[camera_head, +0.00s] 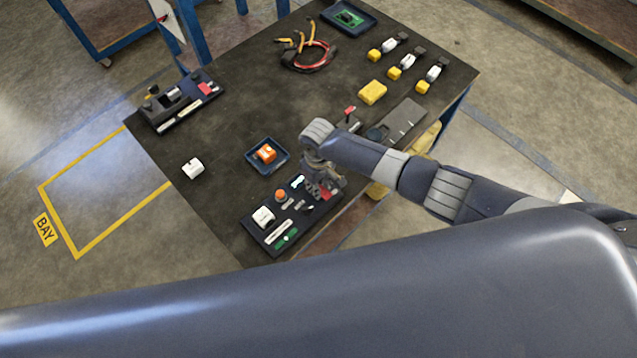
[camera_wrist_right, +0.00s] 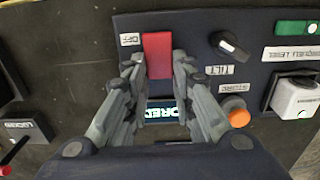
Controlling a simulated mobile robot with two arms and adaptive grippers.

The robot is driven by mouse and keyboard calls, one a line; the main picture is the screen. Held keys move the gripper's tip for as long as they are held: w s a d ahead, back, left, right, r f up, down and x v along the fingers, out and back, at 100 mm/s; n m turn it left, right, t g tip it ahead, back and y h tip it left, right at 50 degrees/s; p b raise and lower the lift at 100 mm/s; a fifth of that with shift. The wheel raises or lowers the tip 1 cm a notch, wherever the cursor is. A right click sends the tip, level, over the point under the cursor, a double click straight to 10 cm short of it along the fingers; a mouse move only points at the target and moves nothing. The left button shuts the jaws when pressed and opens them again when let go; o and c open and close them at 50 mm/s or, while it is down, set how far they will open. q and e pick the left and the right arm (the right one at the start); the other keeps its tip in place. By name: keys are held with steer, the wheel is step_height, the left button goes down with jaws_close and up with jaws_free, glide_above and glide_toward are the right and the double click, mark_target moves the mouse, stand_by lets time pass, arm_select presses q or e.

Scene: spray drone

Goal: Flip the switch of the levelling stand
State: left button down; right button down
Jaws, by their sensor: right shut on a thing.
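The levelling stand (camera_head: 262,235) is a dark panel at the table's near edge in the head view, and it fills the upper right of the wrist view (camera_wrist_right: 195,20). Its red switch (camera_wrist_right: 158,52) stands beside an "OFF" label. My right gripper (camera_wrist_right: 159,66) is over the stand, its two fingers shut on the red switch from either side. In the head view the right gripper (camera_head: 322,185) partly hides the switch (camera_head: 327,195). A lit display (camera_wrist_right: 161,112) ending in "ORED" shows between the fingers. My left gripper is not in view.
The stand also carries a black knob (camera_wrist_right: 230,45), an orange button (camera_wrist_right: 239,117) and a white block (camera_wrist_right: 296,97). A blue tray with an orange part (camera_head: 266,153) lies just behind it. Yellow and white parts, a cable bundle (camera_head: 308,55) and another device (camera_head: 180,101) stand farther off.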

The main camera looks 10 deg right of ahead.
steer(key=p, duration=0.1)
steer(key=t+p, duration=0.1)
steer(key=shift+s+d+r+y+p, duration=0.2)
steer(key=shift+s+r+y+p, duration=0.1)
steer(key=shift+s+r+y, duration=0.1)
steer(key=shift+s+d+f+t+y+p, duration=0.1)
steer(key=shift+f+t+y+p, duration=0.05)
steer(key=shift+t+y+p, duration=0.45)
steer(key=shift+t+y, duration=0.3)
steer(key=shift+t, duration=0.5)
steer(key=c, duration=1.4)
jaws_free()
steer(key=shift+o, duration=0.2)
steer(key=v, duration=1.2)
